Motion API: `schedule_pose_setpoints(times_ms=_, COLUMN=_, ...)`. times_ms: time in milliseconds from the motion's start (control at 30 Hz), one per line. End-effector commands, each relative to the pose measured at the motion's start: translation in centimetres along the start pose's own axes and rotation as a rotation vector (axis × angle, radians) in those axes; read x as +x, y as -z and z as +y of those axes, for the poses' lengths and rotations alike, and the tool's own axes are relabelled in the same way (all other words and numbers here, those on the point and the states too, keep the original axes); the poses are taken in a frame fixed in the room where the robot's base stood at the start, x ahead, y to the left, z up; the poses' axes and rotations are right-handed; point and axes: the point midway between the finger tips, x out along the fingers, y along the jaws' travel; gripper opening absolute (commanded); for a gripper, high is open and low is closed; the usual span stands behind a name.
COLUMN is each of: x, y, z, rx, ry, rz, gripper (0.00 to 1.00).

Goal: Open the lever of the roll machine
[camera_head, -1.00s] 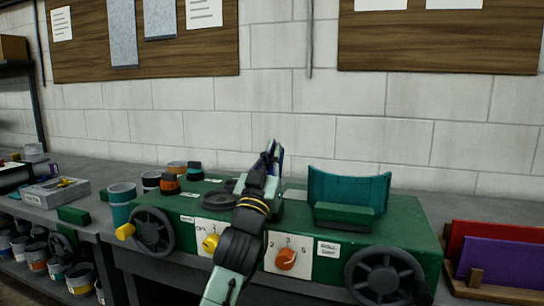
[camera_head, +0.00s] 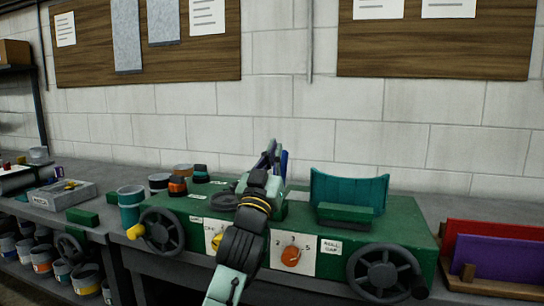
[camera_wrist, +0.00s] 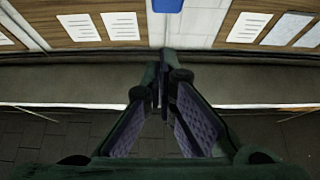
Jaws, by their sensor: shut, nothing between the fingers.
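The roll machine (camera_head: 400,228) is a green box on the bench, with handwheels at its front and white dial plates. My arm crosses in front of its middle. My gripper (camera_head: 271,146) is above the machine's top, fingers pointing up toward the wall. In the wrist view its fingers (camera_wrist: 163,82) meet at the tips, shut and empty. A narrow upright blue piece (camera_head: 284,163) shows just right of the gripper. A blue piece (camera_wrist: 168,4) also shows at the top edge of the wrist view, beyond the fingertips. I cannot tell if it is the lever; its lower part is hidden.
A teal curved sheet (camera_head: 348,188) stands on the machine, right of my gripper. The left handwheel (camera_head: 162,232) has a yellow handle. An orange knob (camera_head: 291,256) is on the front. Cans and rolls (camera_head: 178,187) stand at left. Red and purple panels (camera_head: 508,258) are at right.

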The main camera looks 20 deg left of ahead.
Motion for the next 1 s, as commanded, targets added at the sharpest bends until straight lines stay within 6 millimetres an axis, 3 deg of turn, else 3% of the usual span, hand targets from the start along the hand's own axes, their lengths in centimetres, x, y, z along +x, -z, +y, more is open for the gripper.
schedule_pose_setpoints(times_ms=33, x=-0.2, y=0.1, z=0.1, rx=-0.002, ry=-0.001, rz=0.000, gripper=0.00)
schedule_pose_setpoints(times_ms=200, x=-4.9, y=0.7, z=0.0, rx=-0.001, ry=0.001, rz=0.002, gripper=0.00)
schedule_pose_setpoints(times_ms=400, x=-8.3, y=1.6, z=0.1, rx=-0.001, ry=0.000, rz=0.002, gripper=0.00)
schedule_pose_setpoints(times_ms=600, x=-9.6, y=2.1, z=0.0, rx=-0.001, ry=0.000, rz=0.000, gripper=0.00)
schedule_pose_setpoints(times_ms=1000, x=-9.7, y=2.2, z=0.1, rx=0.000, ry=0.000, rz=0.000, gripper=0.00)
